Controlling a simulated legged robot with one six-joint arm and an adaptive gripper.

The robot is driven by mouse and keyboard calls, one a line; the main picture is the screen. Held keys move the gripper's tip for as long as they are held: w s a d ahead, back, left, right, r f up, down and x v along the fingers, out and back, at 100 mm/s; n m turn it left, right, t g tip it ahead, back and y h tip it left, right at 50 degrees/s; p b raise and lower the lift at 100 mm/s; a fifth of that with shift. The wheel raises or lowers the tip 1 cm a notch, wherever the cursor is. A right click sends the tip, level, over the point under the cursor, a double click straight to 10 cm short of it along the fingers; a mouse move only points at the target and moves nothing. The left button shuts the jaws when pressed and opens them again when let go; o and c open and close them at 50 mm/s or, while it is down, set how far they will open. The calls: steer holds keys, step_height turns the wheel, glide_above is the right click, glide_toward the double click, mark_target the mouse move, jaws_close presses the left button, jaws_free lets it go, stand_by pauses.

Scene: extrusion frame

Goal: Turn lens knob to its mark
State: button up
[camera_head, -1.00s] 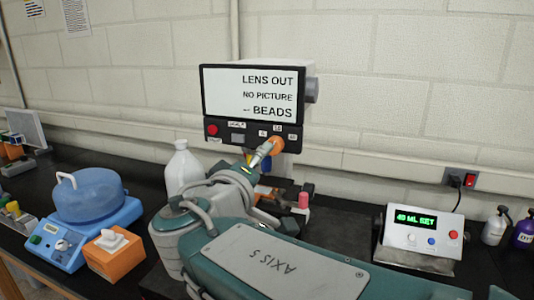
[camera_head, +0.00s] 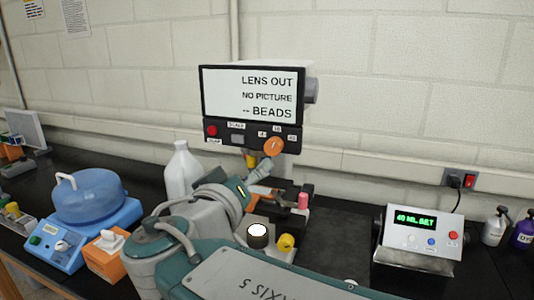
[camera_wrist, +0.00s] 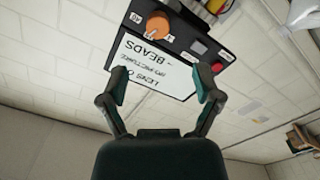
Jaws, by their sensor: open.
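The orange lens knob (camera_head: 273,146) is on the lower front panel of the boxy display unit (camera_head: 306,92), with small white labels around it. The screen (camera_head: 248,94) reads "LENS OUT, NO PICTURE, BEADS". The knob (camera_wrist: 157,24) shows there beyond the fingertips, near the top edge.
A white bottle (camera_head: 183,168) stands left of my arm. A blue device with a round lid (camera_head: 89,195) and an orange box (camera_head: 115,255) are further left. A meter with a green readout (camera_head: 418,235) is at right. A yellow knob (camera_head: 286,242) sits close beside my arm.

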mark_target(271, 149)
steer(key=w+d+m, duration=0.1)
steer(key=w+m, duration=0.1)
steer(key=w, duration=0.1)
steer(key=w+d+m, duration=0.1)
steer(key=w+m, duration=0.2)
steer(key=w, duration=0.1)
steer(key=w+d+m, duration=0.2)
steer(key=w, duration=0.1)
steer(key=shift+w, duration=0.35)
steer(key=shift+r, duration=0.1)
steer(key=c, duration=1.1)
